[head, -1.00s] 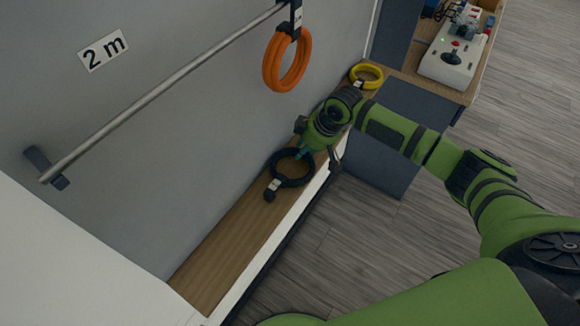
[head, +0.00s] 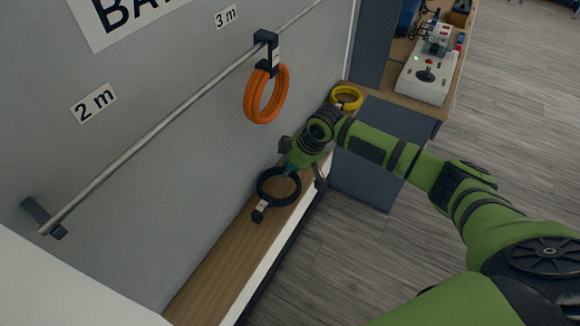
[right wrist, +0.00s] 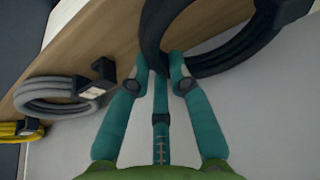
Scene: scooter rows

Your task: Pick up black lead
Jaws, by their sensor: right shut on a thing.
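The black lead (head: 280,204) is a round coil with a pale tag and a black plug at its near-left side, over the wooden shelf by the wall. My right gripper (head: 291,169) is at the far side of the coil and is shut on it. In the right wrist view, the teal fingertips (right wrist: 164,66) close on the lower left part of the black coil (right wrist: 153,38). I cannot tell whether the coil touches the shelf. My left gripper is not in view.
An orange coil (head: 250,103) hangs from a wall rail (head: 160,120). A yellow coil (head: 347,103) lies at the shelf's far end. A grey coil (right wrist: 60,105) shows in the right wrist view. A white control box (head: 424,84) stands beyond. The near shelf (head: 215,270) is bare.

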